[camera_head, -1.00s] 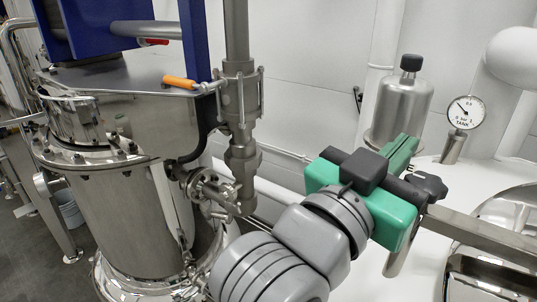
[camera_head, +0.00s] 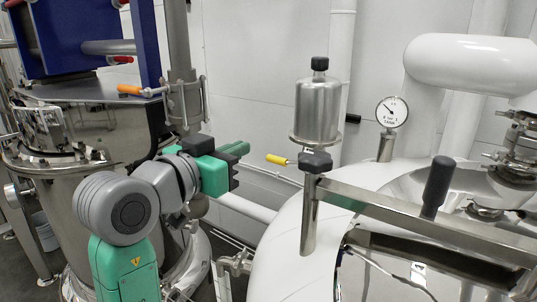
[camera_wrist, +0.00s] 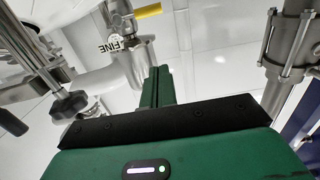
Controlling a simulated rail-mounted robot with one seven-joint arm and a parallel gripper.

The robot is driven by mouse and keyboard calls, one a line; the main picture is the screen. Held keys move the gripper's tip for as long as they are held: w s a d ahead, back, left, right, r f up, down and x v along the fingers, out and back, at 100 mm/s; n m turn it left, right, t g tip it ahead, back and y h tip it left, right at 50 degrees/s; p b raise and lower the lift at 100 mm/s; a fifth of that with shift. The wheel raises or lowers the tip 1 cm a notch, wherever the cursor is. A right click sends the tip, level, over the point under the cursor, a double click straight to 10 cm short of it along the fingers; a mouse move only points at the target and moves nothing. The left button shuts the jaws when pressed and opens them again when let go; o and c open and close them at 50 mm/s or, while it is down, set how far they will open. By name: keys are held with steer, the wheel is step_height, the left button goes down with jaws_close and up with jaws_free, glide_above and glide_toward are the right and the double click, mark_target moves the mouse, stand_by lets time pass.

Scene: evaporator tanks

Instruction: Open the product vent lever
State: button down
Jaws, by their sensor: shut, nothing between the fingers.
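A yellow lever (camera_head: 277,159) sticks out in front of the wall, below and left of the steel canister in the head view. An orange lever (camera_head: 129,90) sits on the pipe valve at the left. I cannot tell from any label which is the product vent lever. My gripper (camera_head: 240,149) points right, its green fingers shut and empty, apart from the yellow lever. Its fingers (camera_wrist: 157,86) also show in the wrist view, below the yellow handle.
A steel bar with a black knob (camera_head: 316,160) and an upright black handle (camera_head: 436,185) cross the right. A vertical pipe (camera_wrist: 290,45) stands close at right in the wrist view.

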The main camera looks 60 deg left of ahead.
steer(key=p, duration=0.2)
glide_above(287, 162)
steer(key=s+a, duration=0.1)
steer(key=s, duration=0.3)
step_height(287, 162, down, 4)
steer(key=shift+a+f, duration=0.1)
steer(key=shift+f, duration=0.05)
